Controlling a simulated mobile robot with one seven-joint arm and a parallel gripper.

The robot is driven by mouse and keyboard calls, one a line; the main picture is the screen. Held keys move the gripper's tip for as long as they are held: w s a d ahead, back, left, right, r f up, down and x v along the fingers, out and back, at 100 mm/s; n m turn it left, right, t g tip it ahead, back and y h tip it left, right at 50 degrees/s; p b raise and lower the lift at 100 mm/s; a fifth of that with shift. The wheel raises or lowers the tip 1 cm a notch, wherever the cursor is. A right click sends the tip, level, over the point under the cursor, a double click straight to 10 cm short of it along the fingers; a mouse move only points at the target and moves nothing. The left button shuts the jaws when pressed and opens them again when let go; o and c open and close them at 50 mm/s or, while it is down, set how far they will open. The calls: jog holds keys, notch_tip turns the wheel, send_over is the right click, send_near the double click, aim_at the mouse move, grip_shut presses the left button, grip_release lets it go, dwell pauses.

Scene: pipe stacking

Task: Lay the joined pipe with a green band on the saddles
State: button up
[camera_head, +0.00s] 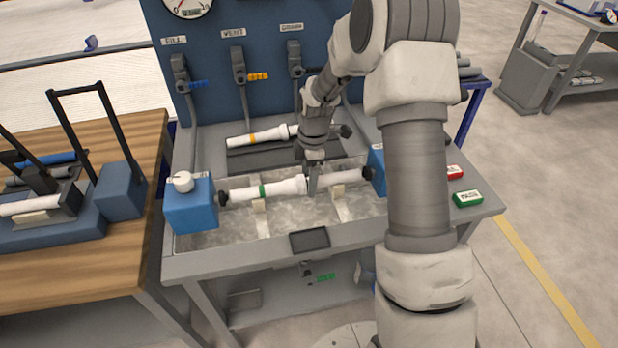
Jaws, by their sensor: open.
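The joined white pipe (285,187) with a green band (262,190) lies across the two pale saddles (261,217) in the grey trough. A dark cap shows at each end, between the two blue blocks. My gripper (312,190) is open, pointing down at the pipe's middle, just right of the wide joint. Its fingers are close around or beside the pipe; I cannot tell whether they touch it. My gripper hides a short part of the pipe.
A second white pipe with an orange band (262,136) lies on a dark rack behind the trough. The blue block with a white knob (190,203) stands left. Green (467,198) and red (455,172) buttons are at right. A blue panel (222,60) with valves rises behind.

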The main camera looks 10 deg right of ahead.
jog(key=shift+r, duration=0.1)
notch_tip(320, 180, up, 17)
jog(key=d+p, duration=0.1)
jog(key=p, duration=0.1)
jog(key=s+r+m+t, duration=0.2)
jog(key=s+r+m, duration=0.3)
jog(key=s+r, duration=0.25)
jog(key=s+r+m+t+p, duration=0.1)
jog(key=s+r+m, duration=0.1)
jog(key=s+m, duration=0.4)
jog(key=s+a+r+m+t, duration=0.1)
jog(key=s+r+m+t, duration=0.1)
jog(key=s+m, duration=0.5)
jog(key=s+r, duration=0.1)
jog(key=s, duration=0.5)
jog(key=shift+s+t+h+p, duration=0.25)
jog(key=shift+t+h+p, duration=0.05)
jog(key=shift+h+p, duration=0.1)
jog(key=shift+o, duration=0.3)
jog(key=shift+r, duration=0.1)
